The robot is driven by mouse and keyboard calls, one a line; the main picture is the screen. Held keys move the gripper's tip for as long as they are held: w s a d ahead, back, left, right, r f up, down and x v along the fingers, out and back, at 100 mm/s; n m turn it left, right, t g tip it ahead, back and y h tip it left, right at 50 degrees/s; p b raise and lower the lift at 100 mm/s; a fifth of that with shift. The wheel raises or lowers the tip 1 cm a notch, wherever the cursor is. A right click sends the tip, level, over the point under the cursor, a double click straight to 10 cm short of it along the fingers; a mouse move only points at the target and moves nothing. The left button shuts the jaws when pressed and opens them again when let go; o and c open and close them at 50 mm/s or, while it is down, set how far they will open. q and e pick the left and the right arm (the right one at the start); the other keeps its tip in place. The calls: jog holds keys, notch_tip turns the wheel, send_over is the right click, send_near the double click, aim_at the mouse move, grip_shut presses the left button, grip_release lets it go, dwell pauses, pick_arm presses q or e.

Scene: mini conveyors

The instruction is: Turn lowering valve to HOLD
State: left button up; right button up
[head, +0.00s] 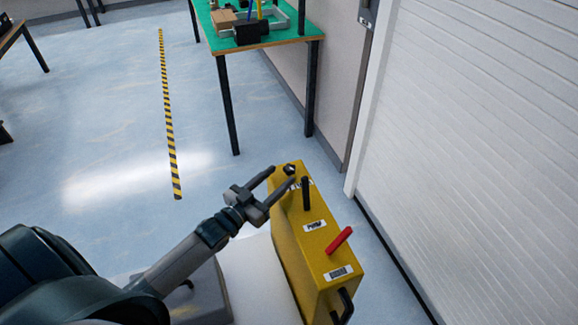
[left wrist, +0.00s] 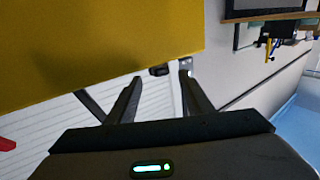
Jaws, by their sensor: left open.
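A yellow pump box (head: 322,262) stands at the lower middle of the head view, and its side fills the top of the left wrist view (left wrist: 90,45). On its top are a small black knob (head: 289,169) at the far end, an upright black lever (head: 306,194) by a "PUMP" label, and a tilted red handle (head: 338,241). I cannot read which control is the lowering valve. My left gripper (head: 282,175) is open at the far end, its fingertips close to the black knob. In the left wrist view the knob (left wrist: 158,71) shows between the fingers; contact is unclear.
A green-topped table (head: 285,33) with parts on it stands beyond the box. A white shutter wall (head: 480,130) runs along the right. A yellow-black floor strip (head: 167,110) lies on the left, with open floor around it.

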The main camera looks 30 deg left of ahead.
aim_at(285, 171)
pick_arm(q)
jog(key=x, duration=0.5)
jog(key=shift+w+p, duration=0.15)
jog(key=shift+p, duration=0.2)
jog(key=shift+w+d, duration=0.1)
jog(key=shift+w, duration=0.1)
pick_arm(e)
jog(key=s, duration=0.1)
jog(key=s+d, duration=0.1)
jog(key=s, duration=0.1)
jog(key=shift+s+d+f+g, duration=0.15)
jog(key=shift+d+f+g, duration=0.2)
jog(key=shift+g, duration=0.05)
pick_arm(q)
jog(key=c, duration=1.1)
pick_arm(e)
jog(key=shift+s, duration=0.15)
